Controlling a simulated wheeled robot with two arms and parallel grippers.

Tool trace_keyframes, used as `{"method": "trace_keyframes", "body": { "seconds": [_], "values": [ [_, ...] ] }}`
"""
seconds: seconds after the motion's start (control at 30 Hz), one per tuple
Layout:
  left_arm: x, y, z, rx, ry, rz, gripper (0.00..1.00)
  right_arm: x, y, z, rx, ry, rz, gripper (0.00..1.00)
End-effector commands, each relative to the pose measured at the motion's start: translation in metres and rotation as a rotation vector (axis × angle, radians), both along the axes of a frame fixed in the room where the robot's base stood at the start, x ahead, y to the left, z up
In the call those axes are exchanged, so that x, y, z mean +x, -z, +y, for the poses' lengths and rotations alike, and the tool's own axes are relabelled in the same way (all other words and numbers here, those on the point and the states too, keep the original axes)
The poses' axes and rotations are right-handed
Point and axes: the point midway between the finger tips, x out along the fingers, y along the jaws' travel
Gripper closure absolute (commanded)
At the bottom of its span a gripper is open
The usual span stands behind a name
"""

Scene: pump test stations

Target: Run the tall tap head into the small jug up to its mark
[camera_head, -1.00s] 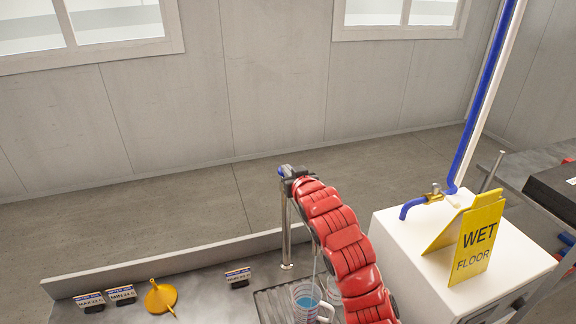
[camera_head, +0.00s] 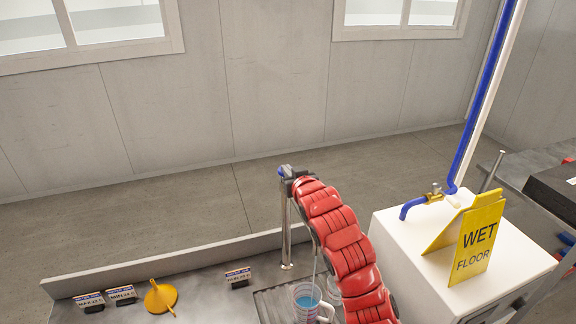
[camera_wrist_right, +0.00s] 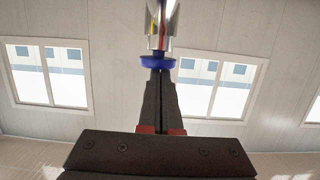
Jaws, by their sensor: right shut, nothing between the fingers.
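The tall tap (camera_head: 287,235) is a slim metal post at the back of the bench, and my right arm hides most of its head. Its blue knob (camera_wrist_right: 157,62) is in front of my right gripper's fingertips (camera_wrist_right: 160,74) in the wrist view. My right gripper (camera_head: 286,172) is shut and empty, its tips at or against the knob; contact is unclear. A clear jug (camera_head: 304,291) with a handle stands below, holding blue liquid. A thin pale streak, apparently a stream, comes down into it. Its mark cannot be read. My left gripper is out of view.
A yellow funnel (camera_head: 160,297) and small label signs (camera_head: 238,278) stand on the bench. Another clear vessel (camera_head: 334,287) is partly behind my arm. A white box (camera_head: 400,255) with a yellow wet-floor sign (camera_head: 474,243) and a blue pipe (camera_head: 480,100) is on the right.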

Motion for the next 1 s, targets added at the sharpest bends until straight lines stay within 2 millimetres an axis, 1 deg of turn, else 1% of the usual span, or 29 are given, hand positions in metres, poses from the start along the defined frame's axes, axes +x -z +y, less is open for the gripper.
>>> {"method": "trace_keyframes", "body": {
  "seconds": [0.03, 0.17, 0.27, 0.37, 0.43, 0.47, 0.53, 0.8, 1.0],
  "values": [
    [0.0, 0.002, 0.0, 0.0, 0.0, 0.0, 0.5, 0.0, 0.013, -0.002, -0.003, 0.003, 0.024, 1.0],
    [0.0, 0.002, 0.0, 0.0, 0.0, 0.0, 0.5, 0.0, 0.009, -0.001, -0.003, 0.003, 0.022, 1.0],
    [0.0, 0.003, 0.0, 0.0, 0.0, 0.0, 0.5, 0.0, -0.005, 0.0, -0.001, 0.003, 0.014, 1.0],
    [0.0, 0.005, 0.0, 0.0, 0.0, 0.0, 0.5, 0.0, -0.027, 0.003, 0.002, 0.001, 0.004, 1.0],
    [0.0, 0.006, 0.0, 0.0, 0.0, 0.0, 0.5, -0.001, -0.045, 0.005, 0.002, 0.001, -0.004, 1.0],
    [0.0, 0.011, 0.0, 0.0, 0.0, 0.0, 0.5, -0.007, -0.042, 0.001, 0.0, 0.001, -0.006, 1.0],
    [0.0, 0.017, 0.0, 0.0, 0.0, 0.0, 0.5, -0.018, -0.042, -0.003, -0.004, 0.002, -0.003, 1.0],
    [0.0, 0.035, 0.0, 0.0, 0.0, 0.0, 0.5, -0.062, -0.058, -0.016, 0.0, 0.0, -0.011, 1.0],
    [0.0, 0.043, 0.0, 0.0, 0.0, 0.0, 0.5, -0.085, -0.065, -0.023, 0.0, 0.0, -0.007, 1.0]
  ]
}}
